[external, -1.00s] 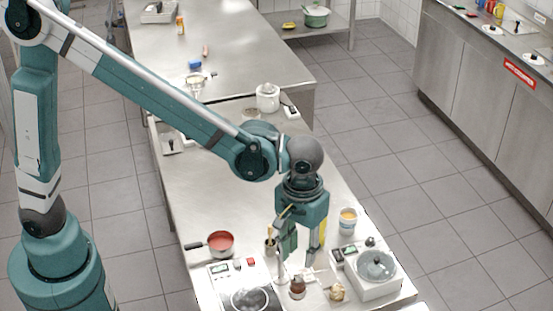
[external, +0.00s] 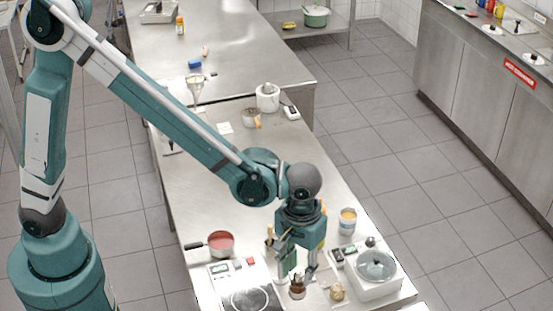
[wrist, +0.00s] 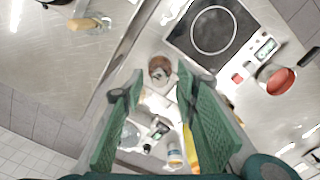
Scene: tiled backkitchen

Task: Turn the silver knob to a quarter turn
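I cannot pick out the silver knob with certainty. A small dark knob (external: 370,242) stands on the white appliance with a round glass lid (external: 376,265) at the table's right end. My gripper (external: 298,273) points down over the front of the steel table, between the hotplate (external: 249,299) and that appliance. Its fingers are spread and empty in the wrist view (wrist: 160,87). A small brown round pot (wrist: 160,67) shows between and beyond the fingertips; it also stands just below the gripper in the external view (external: 297,292). The fingers hide part of the tabletop.
A red-filled saucepan (external: 221,244) stands left of my gripper. A small tub (external: 348,221) and a display panel (external: 337,256) are to its right. A beige lump (external: 337,292) lies near the front edge. The table's middle left (external: 195,205) is clear.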

